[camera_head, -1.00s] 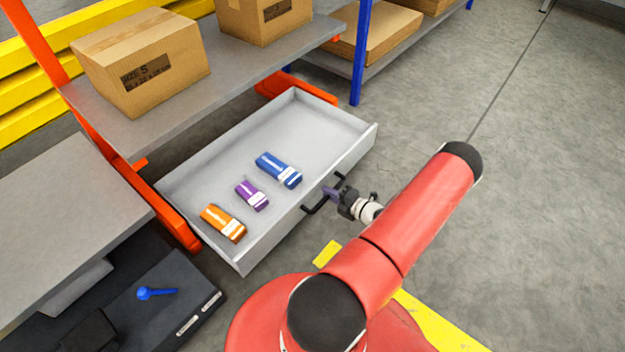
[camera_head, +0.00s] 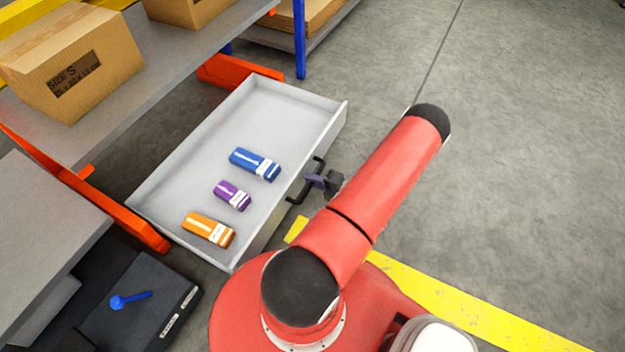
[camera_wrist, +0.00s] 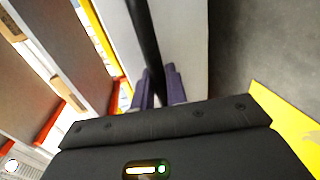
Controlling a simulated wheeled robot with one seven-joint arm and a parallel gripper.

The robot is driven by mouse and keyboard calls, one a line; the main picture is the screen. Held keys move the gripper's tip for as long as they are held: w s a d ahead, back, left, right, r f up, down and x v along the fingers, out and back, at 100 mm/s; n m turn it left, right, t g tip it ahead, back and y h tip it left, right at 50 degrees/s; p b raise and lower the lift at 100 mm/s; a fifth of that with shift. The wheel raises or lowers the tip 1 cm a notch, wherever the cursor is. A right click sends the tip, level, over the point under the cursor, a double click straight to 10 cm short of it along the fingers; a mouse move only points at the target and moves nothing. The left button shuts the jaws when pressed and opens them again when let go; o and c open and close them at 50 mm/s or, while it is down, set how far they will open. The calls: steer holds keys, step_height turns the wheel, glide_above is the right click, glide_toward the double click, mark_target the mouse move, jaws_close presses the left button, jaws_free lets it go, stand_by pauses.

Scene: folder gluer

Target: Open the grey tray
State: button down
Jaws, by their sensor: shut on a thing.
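The grey tray (camera_head: 285,91) is pulled out like a drawer from beneath the shelf in the head view. An orange pack (camera_head: 208,229), a purple pack (camera_head: 232,195) and a blue pack (camera_head: 254,164) lie inside it. A black bar handle (camera_head: 296,198) is on its front face. My gripper (camera_head: 318,180) is at that handle, and the arm partly hides it. In the wrist view, the purple fingers of my gripper (camera_wrist: 159,88) are shut on the black handle bar (camera_wrist: 146,45), with the pale tray front (camera_wrist: 185,50) beside it.
Cardboard boxes (camera_head: 75,60) stand on the grey shelf (camera_head: 150,85) above the tray. A dark unit (camera_head: 140,310) with a blue lever (camera_head: 130,300) is at lower left. A blue post (camera_head: 300,40) stands behind the tray. The floor (camera_head: 520,150) to the right is clear.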

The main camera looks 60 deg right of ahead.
steer(key=c, duration=1.5)
jaws_free()
steer(key=v, duration=0.7)
steer(key=shift+s, duration=0.4)
steer(key=shift+d+r, duration=0.1)
steer(key=shift+d, duration=0.05)
